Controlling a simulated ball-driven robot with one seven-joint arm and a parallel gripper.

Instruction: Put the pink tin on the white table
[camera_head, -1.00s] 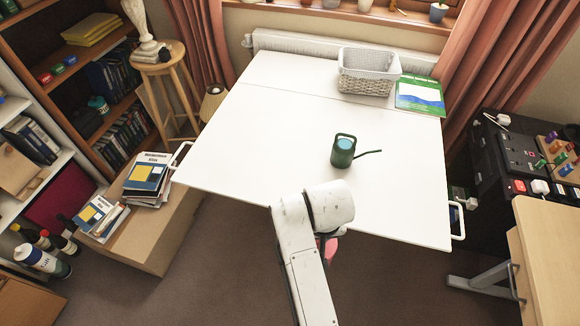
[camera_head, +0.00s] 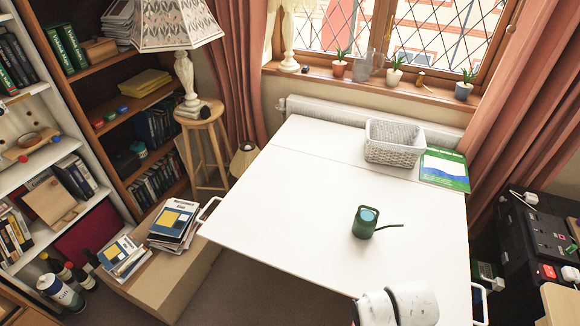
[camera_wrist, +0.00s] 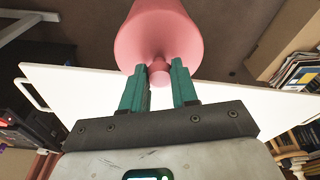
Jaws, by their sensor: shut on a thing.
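The pink tin (camera_wrist: 165,35) shows large at the top of the wrist view. My gripper (camera_wrist: 159,75) is shut on it, with its two teal fingers on either side of a small pink knob on the tin. The white table (camera_head: 285,210) stands in front of me and its top is mostly bare. Its white top also shows behind my fingers in the wrist view (camera_wrist: 75,95). In the head view my arm is at the bottom, by the table's near edge. The tin and my fingers are hidden there.
On the table are a green watering can (camera_head: 366,222) near the middle, a white wicker basket (camera_head: 393,152) and a green booklet (camera_head: 443,178) at the back right. The table's left half is clear. A cardboard box (camera_head: 165,275) with books stands to the left.

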